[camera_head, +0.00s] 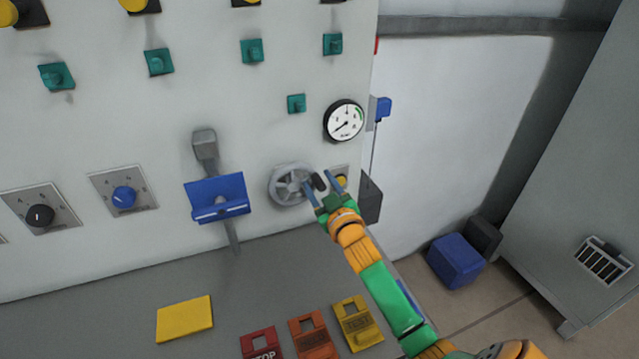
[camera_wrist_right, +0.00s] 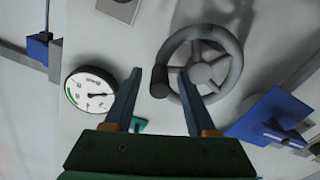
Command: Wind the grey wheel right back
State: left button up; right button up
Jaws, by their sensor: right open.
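The grey wheel (camera_head: 287,188) is a spoked handwheel on the upright panel, with a dark knob (camera_head: 318,182) on its right rim in the head view. In the right wrist view the wheel (camera_wrist_right: 236,64) shows whole, and its knob (camera_wrist_right: 160,81) is on its left side. My right gripper (camera_head: 323,179) is open in front of the wheel's right side. In the right wrist view the fingers (camera_wrist_right: 158,78) stand on either side of the knob in the picture. Whether they touch it I cannot tell. My left gripper is out of view.
A round gauge (camera_head: 344,121) is above right of the wheel. A blue lever plate (camera_head: 217,198) is to its left. A yellow button (camera_head: 341,180) is partly behind my gripper. Several coloured tags (camera_head: 358,323) and a yellow plate (camera_head: 185,319) lie on the ledge below.

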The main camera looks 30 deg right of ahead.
aim_at(286, 204)
jog(key=shift+s, duration=0.15)
grip_shut()
jog(key=m, duration=0.1)
jog(key=f+m, duration=0.1)
jog(key=m, duration=0.1)
jog(key=shift+d+f, duration=0.15)
jog(key=shift+d, duration=0.05)
jog(key=a+f+m, duration=0.2)
jog(key=m, duration=0.5)
jog(key=w+a+f+m+b, duration=0.1)
jog(key=a+f+m, duration=0.1)
jog(key=m, duration=0.5)
jog(key=a+f+m, duration=0.2)
jog(key=m, duration=0.5)
jog(key=shift+w+a+m, duration=0.1)
jog(key=shift+w+m, duration=0.1)
jog(key=shift+m, duration=0.1)
jog(key=shift+w+a+r+m, duration=0.15)
jog(key=shift+a+m, duration=0.2)
jog(key=shift+m, duration=0.45)
jog(key=shift+w+a+r+m, duration=0.1)
jog(key=shift+a+m, duration=0.25)
jog(key=shift+m, duration=0.45)
